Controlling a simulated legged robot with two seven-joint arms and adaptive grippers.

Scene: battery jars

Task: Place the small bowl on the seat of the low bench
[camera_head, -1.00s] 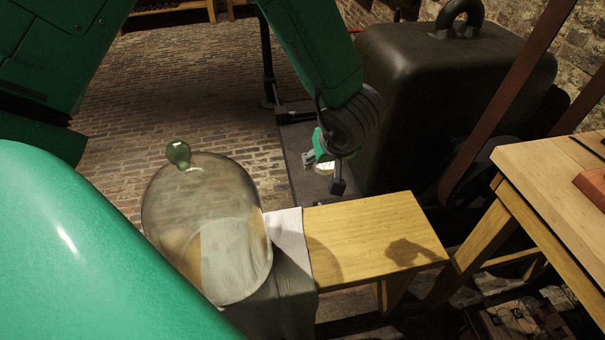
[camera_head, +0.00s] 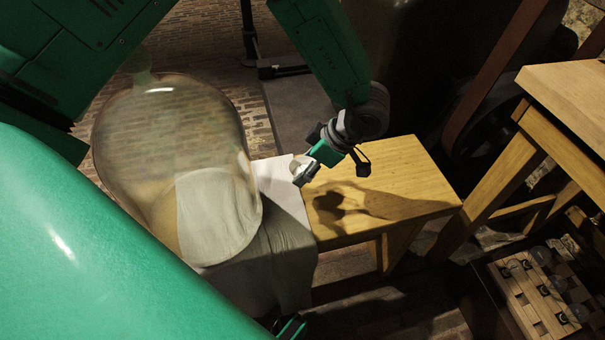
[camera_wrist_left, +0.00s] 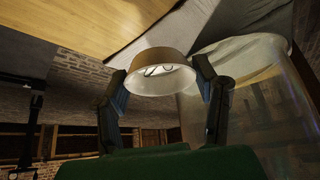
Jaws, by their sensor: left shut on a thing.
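My left gripper (camera_head: 332,170) is shut on the small bowl, above the left part of the low bench's wooden seat (camera_head: 415,185). In the head view the bowl (camera_head: 299,165) is a small pale shape, mostly hidden by the fingers. The left wrist view shows the bowl (camera_wrist_left: 160,70) between the two fingers (camera_wrist_left: 163,92), tan outside and whitish inside, with thin dark curved marks inside. The gripper's shadow falls on the seat. I cannot tell how far the bowl is above it.
A large clear glass vessel (camera_head: 165,150) stands close left of the bowl, at a grey cloth (camera_head: 285,255) that covers the bench's left end. A taller wooden table (camera_head: 565,100) stands at right. A wooden rack (camera_head: 535,295) is low at right. The seat's right half is clear.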

